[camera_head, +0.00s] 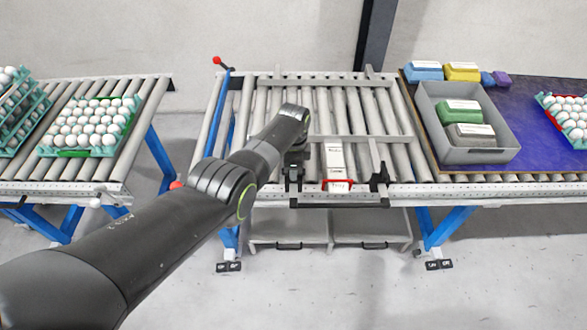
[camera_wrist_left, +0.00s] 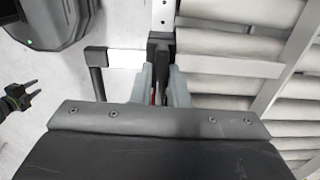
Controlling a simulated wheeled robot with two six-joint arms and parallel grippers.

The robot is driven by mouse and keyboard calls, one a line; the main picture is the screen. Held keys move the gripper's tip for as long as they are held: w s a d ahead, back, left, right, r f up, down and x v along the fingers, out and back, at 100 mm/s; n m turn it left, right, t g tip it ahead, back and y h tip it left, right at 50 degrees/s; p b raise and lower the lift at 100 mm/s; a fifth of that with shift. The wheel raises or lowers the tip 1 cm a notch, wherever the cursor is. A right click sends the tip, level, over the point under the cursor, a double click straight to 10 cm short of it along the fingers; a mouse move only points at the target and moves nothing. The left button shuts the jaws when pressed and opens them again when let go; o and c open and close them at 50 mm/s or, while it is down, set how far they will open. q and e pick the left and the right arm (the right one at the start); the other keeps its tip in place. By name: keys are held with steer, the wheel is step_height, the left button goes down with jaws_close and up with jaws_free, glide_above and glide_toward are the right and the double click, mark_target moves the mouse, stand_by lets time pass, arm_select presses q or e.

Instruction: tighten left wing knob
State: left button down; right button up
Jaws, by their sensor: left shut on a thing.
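The left wing knob (camera_wrist_left: 158,88) is dark and sits at the front rail of the middle roller table. In the head view my left gripper (camera_head: 294,183) reaches down to it from the left and hides most of it. In the left wrist view the grey fingers of this gripper (camera_wrist_left: 160,90) are shut on the knob from both sides. A second black knob clamp (camera_head: 379,181) stands further right on the same rail. My right gripper (camera_wrist_left: 24,92) shows small at the left edge of the wrist view, with its prongs apart and empty. It is outside the head view.
A white box with a red end (camera_head: 335,162) lies between the clamps. Grey guide bars (camera_head: 352,139) cross the rollers. A grey bin (camera_head: 473,155) with packs stands on the right table. Egg trays (camera_head: 84,153) are on the left table. A black bar (camera_head: 335,206) hangs before the front rail.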

arm_select(q)
steer(key=shift+w+r, duration=0.1)
steer(key=c, duration=1.4)
jaws_free()
steer(key=shift+r+p, duration=0.35)
steer(key=shift+r, duration=0.15)
step_height(320, 180, up, 5)
steer(key=shift+r+p, duration=0.1)
steer(key=shift+p, duration=0.9)
step_height(320, 180, up, 11)
steer(key=b, duration=0.1)
